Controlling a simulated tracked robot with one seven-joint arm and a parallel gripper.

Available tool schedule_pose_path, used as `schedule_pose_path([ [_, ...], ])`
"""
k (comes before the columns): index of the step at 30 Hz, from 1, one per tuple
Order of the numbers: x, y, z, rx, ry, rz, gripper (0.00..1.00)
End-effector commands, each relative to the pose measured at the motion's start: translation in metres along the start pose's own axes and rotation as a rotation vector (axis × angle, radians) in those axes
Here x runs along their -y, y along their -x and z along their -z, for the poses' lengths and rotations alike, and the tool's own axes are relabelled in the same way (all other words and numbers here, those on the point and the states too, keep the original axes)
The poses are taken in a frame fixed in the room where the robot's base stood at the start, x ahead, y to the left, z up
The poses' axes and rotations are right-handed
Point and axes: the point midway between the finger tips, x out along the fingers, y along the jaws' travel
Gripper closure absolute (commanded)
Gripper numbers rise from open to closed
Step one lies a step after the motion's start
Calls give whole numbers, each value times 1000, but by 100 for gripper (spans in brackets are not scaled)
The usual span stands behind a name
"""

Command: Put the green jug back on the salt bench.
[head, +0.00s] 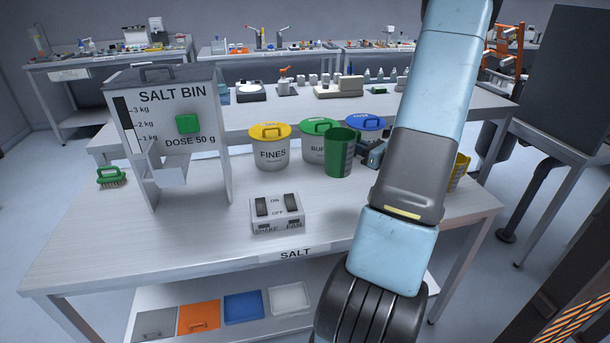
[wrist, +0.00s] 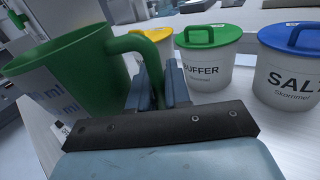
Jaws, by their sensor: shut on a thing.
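The green jug (head: 340,153) is upright over the middle of the salt bench (head: 350,215), in front of the buffer pail. My gripper (head: 371,156) is at the jug's right side, partly hidden by my arm. In the wrist view, my gripper (wrist: 165,88) is shut on the handle of the jug (wrist: 85,75). The jug's base is close to the bench top, but I cannot tell whether it touches.
The fines (head: 271,150), buffer (head: 313,148) and blue-lidded salt (head: 364,124) pails stand behind the jug. The salt bin (head: 180,90) and switch box (head: 277,213) are left. A yellow container (head: 460,172) is right, behind my arm.

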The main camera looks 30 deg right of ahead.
Motion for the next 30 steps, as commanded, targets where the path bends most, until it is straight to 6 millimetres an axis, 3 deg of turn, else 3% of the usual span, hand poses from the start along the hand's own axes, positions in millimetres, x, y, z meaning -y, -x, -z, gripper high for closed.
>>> schedule_pose_path([
  [9, -9, -62, 30, 0, -2, 2, 100],
  [15, -11, -86, 61, 0, -3, 5, 100],
  [30, -13, -110, 95, 0, -1, 6, 100],
])
